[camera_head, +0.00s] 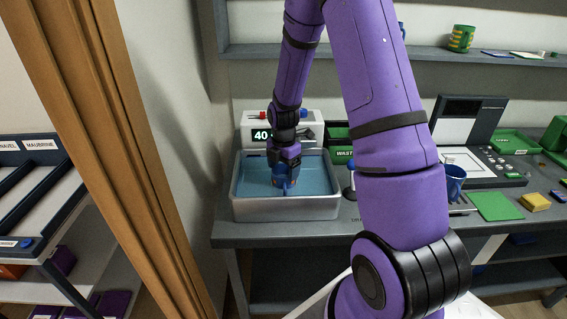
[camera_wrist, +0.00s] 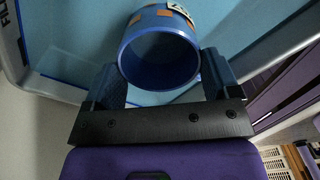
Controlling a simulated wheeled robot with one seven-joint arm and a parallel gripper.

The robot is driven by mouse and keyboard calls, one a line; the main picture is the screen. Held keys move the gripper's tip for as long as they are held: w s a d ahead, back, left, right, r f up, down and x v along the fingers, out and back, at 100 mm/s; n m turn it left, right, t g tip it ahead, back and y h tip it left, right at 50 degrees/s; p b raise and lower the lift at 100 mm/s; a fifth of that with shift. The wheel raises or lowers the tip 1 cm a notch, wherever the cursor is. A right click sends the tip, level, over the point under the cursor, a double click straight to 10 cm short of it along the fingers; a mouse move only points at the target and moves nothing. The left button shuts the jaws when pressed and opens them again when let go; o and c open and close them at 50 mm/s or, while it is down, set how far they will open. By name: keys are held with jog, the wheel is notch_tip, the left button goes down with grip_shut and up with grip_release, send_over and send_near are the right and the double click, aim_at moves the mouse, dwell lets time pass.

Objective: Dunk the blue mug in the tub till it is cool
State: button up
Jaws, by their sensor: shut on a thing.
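The blue mug (camera_wrist: 158,62) sits between the two fingers of my gripper (camera_head: 285,160), with its open mouth facing the wrist camera. It has orange patches and a pale label. My gripper is shut on it. The tub (camera_head: 286,208) is a grey-white box of blue water (camera_head: 318,180) on the bench. In the head view my gripper points down inside the tub's walls, and the held mug (camera_head: 284,185) shows small at the water. I cannot tell how deep it sits. A display (camera_head: 261,135) behind the tub reads 40.
Another blue mug (camera_head: 454,180) stands on the bench to the right, partly behind my arm. A green mat (camera_head: 495,206) and a yellow block (camera_head: 535,201) lie farther right. A shelf (camera_head: 400,53) runs above. A wooden post (camera_head: 110,150) stands at left.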

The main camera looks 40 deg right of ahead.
jog(key=shift+f, duration=0.45)
dwell(0.5)
jog(key=shift+r, duration=0.15)
dwell(0.7)
notch_tip(320, 180, up, 11)
jog(key=shift+r, duration=0.15)
dwell(1.2)
dwell(1.1)
